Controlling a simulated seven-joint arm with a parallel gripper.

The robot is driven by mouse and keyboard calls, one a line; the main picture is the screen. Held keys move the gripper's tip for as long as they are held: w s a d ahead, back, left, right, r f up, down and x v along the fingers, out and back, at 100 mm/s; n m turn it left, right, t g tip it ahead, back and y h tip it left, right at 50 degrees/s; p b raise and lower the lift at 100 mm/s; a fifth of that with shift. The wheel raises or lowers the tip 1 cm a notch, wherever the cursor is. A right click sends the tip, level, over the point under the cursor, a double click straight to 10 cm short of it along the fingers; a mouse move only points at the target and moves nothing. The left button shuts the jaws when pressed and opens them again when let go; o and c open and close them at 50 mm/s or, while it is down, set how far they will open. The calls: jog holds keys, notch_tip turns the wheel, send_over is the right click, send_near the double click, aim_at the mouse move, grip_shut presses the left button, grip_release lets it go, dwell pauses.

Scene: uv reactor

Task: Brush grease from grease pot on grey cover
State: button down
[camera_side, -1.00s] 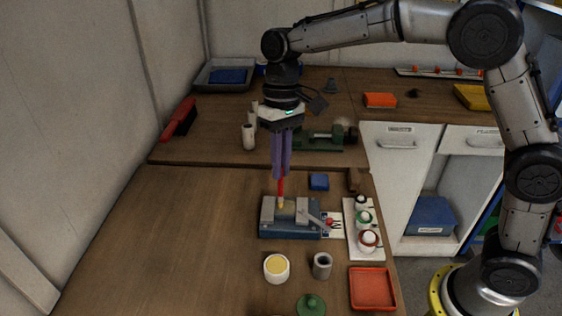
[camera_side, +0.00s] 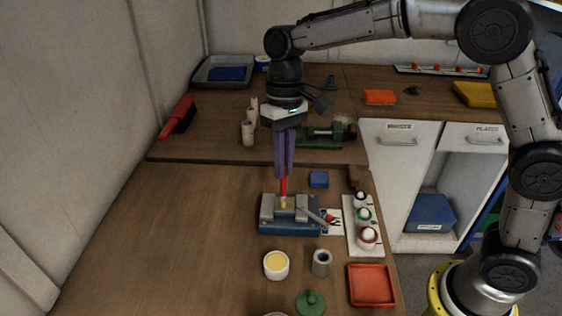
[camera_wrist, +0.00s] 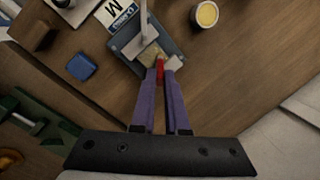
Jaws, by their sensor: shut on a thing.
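My gripper (camera_side: 284,174) is shut on a brush with a red handle (camera_side: 283,186) and pale yellow bristles. The brush points down, its tip at the blue vise (camera_side: 290,229) with grey jaws. In the wrist view the red handle (camera_wrist: 160,70) sits between the purple fingers, its tip over a greyish-yellow piece (camera_wrist: 151,54) between the jaws. This may be the grey cover. I cannot tell whether the bristles touch it. The open white grease pot (camera_side: 276,265) with yellow grease stands in front of the vise; it also shows in the wrist view (camera_wrist: 206,15).
A grey cylinder (camera_side: 321,263), a green lid (camera_side: 311,302) and a red tray (camera_side: 371,286) stand near the front. A white rack (camera_side: 363,245) with small bottles is right of the vise. A blue block (camera_side: 318,180) lies behind it. The left of the table is clear.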

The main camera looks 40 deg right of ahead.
jog(key=shift+s+d, duration=0.1)
dwell(0.3)
jog(key=shift+s+d, duration=0.15)
jog(key=shift+s+d, duration=0.25)
jog(key=shift+s, duration=0.05)
dwell(0.4)
jog(key=shift+w+d, duration=0.75)
jog(key=shift+w, duration=0.05)
dwell(1.0)
jog(key=shift+w+a, duration=0.75)
jog(key=shift+a, duration=0.05)
dwell(1.0)
jog(key=shift+s, duration=0.1)
jog(key=shift+s+a, duration=0.15)
jog(key=shift+a, duration=0.1)
jog(key=shift+s+a, duration=0.35)
jog(key=shift+s, duration=0.05)
dwell(0.8)
jog(key=shift+s+a, duration=0.1)
jog(key=shift+a, duration=0.05)
